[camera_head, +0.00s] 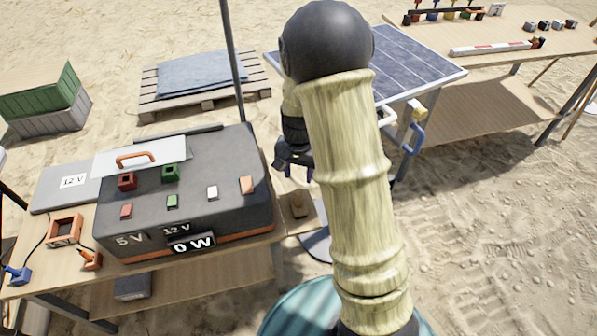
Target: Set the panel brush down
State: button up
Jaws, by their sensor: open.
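My gripper (294,168) is dark and hangs just right of the black power box, over the right end of the wooden table. It is open. A small brown wooden piece (298,206), which looks like the panel brush, lies on the table end below my gripper, apart from it as far as I can see. Its bristles cannot be made out. My pale, bamboo-like arm covers part of the view right of the gripper.
The black power box (225,158) with coloured sockets fills most of the table (70,278). The tilted solar panel (425,62) stands behind my arm, a blue handle (416,138) near its corner. A pallet (195,98), crates (45,100) and another table (560,40) stand farther back.

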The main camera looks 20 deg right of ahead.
jog(key=s+r+n+t, duration=0.2)
jog(key=s+r+n, duration=0.4)
jog(key=s, duration=0.8)
notch_tip(320, 180, up, 3)
jog(key=shift+s+f+n+t, duration=0.1)
jog(key=shift+s+n+t, duration=0.05)
jog(key=shift+n+t, duration=0.2)
jog(key=shift+c, duration=1)
jog(key=shift+d, duration=0.1)
